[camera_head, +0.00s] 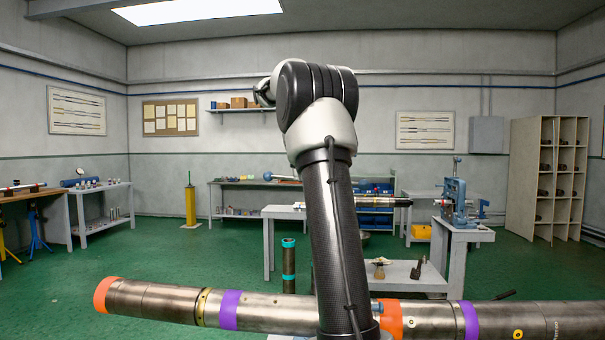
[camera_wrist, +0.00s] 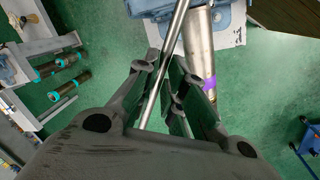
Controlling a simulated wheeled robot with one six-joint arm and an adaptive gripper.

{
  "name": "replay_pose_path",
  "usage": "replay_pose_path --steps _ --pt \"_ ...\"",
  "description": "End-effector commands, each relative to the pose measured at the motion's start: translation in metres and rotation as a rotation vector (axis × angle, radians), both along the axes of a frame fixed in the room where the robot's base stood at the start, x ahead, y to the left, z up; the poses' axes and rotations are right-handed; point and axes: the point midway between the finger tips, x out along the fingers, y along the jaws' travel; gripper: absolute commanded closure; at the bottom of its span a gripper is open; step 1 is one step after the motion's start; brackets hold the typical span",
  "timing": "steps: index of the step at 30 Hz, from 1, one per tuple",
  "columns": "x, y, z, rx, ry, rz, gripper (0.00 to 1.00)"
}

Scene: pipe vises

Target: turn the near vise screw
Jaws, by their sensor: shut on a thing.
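In the wrist view my gripper (camera_wrist: 165,95) has its fingers closed around a thin, shiny metal bar (camera_wrist: 174,40), which looks like the handle of a vise screw. The bar runs from between the fingers to the top edge, past a blue vise (camera_wrist: 226,16) of which only part shows. A steel pipe (camera_wrist: 198,45) with a purple band lies beside the bar, just right of the fingers. In the head view a blue vise (camera_head: 457,202) stands on a grey bench at the right. My gripper is hidden behind my arm there. I cannot tell whether both views show the same vise.
A long steel pipe (camera_head: 270,312) with orange and purple bands crosses the foreground of the head view. A low table (camera_head: 400,273) with small items stands behind it. Green floor (camera_head: 180,265) is open at the left. In the wrist view a grey shelf (camera_wrist: 45,50) stands at the left.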

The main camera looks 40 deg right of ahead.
Motion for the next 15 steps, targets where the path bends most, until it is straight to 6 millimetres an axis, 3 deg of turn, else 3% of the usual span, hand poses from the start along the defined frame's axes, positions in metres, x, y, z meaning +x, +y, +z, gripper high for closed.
replay_pose_path --steps 1,4,15 --pt "0.0002 -0.0007 0.0035 -0.007 -0.008 0.001 0.84" --pt "0.0003 -0.0005 0.003 -0.005 -0.007 0.001 0.67" --pt "0.0003 0.0005 0.0052 -0.003 -0.004 0.002 0.67"
